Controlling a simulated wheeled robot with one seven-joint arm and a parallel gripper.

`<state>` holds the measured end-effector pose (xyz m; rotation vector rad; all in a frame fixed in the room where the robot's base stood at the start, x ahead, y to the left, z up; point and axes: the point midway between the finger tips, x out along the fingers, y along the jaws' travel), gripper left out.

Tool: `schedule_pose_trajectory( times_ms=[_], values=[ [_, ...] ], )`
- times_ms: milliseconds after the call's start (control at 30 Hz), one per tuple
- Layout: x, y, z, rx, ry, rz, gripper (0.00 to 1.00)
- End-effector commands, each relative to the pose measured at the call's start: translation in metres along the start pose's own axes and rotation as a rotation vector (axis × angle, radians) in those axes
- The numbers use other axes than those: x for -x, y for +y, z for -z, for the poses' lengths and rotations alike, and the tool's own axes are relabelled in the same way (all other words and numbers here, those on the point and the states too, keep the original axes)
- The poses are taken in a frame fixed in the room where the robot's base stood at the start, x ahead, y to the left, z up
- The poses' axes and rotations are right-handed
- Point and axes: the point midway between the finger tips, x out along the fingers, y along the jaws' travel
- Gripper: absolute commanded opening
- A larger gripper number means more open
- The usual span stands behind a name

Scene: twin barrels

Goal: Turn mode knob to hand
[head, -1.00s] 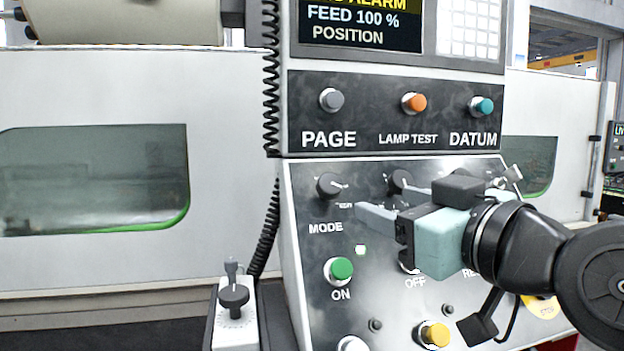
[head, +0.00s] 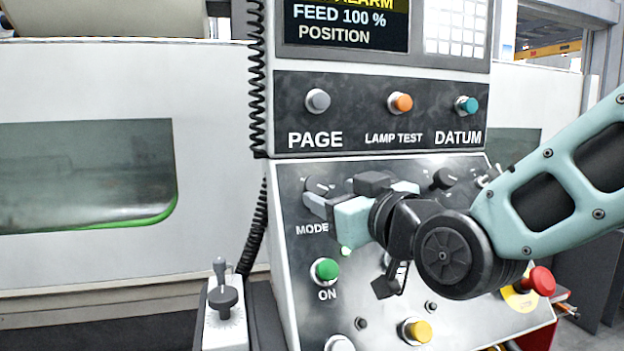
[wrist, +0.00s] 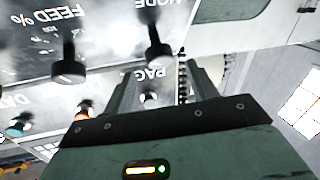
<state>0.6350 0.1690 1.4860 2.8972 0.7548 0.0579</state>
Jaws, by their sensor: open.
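The black MODE knob (head: 318,185) sits at the upper left of the sloped lower panel, above its MODE label. My gripper (head: 316,202) is open and empty, its fingertips in front of and close to the knob; part of the knob's surroundings is hidden by the gripper. In the wrist view, which is upside down, the MODE knob (wrist: 158,50) appears just beyond the fingertips of my gripper (wrist: 175,72), nearer the left finger. I cannot tell whether they touch. The position markings around the knob are not readable.
The FEED % knob (wrist: 68,62) is beside the MODE knob. The green ON button (head: 326,269) is below it. A red emergency stop (head: 540,281) is at lower right. PAGE (head: 317,100) is above. A coiled cable (head: 257,80) runs along the panel's left edge.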

Motion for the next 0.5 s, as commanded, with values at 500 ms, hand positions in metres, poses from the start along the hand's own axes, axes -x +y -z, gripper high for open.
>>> schedule_pose_trajectory(
  times_ms=[500],
  values=[
    [-0.069,0.001,0.002,0.003,-0.001,-0.001,0.58]
  ],
)
